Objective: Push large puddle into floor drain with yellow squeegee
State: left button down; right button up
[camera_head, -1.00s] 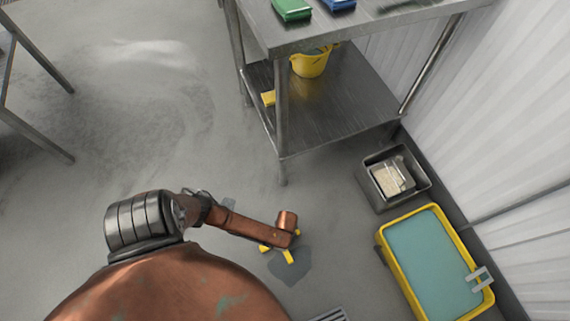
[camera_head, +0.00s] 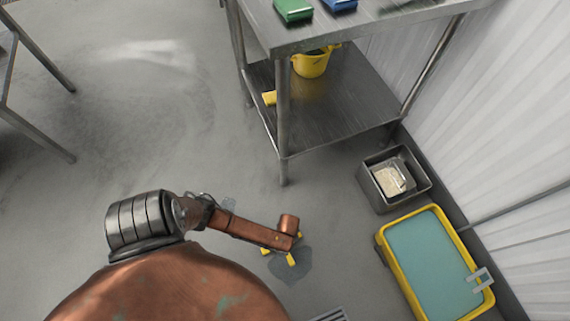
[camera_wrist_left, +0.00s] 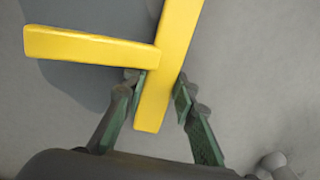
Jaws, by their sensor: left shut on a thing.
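The yellow squeegee (camera_head: 291,259) is low over the floor, partly hidden under my left arm in the head view. In the left wrist view the squeegee (camera_wrist_left: 95,45) shows a long bar and a crossing piece. My left gripper (camera_wrist_left: 158,98) has its green-padded fingers on both sides of the bar and is shut on it. The large dark puddle (camera_head: 300,268) lies around and beside the squeegee. The floor drain (camera_head: 330,315) is a grate at the bottom edge, below and right of the puddle, partly cut off. My right gripper is not in view.
A yellow tub of bluish water (camera_head: 383,255) and a metal bin (camera_head: 370,190) stand at right by the wall. A metal table (camera_head: 283,140) with a yellow bucket (camera_head: 311,65) stands above.

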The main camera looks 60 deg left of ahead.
aim_at(293, 255)
pick_arm(q)
jog(key=shift+d+p, duration=0.35)
jog(key=shift+d, duration=0.95)
jog(key=shift+d, duration=0.1)
jog(key=shift+d+f, duration=0.1)
jog(key=shift+d, duration=1.95)
jog(key=shift+s+d+p, duration=0.1)
jog(key=shift+d+p, duration=0.35)
jog(key=shift+d, duration=1.3)
jog(key=shift+d, duration=0.1)
jog(key=shift+d, duration=1.9)
jog(key=shift+d, duration=0.2)
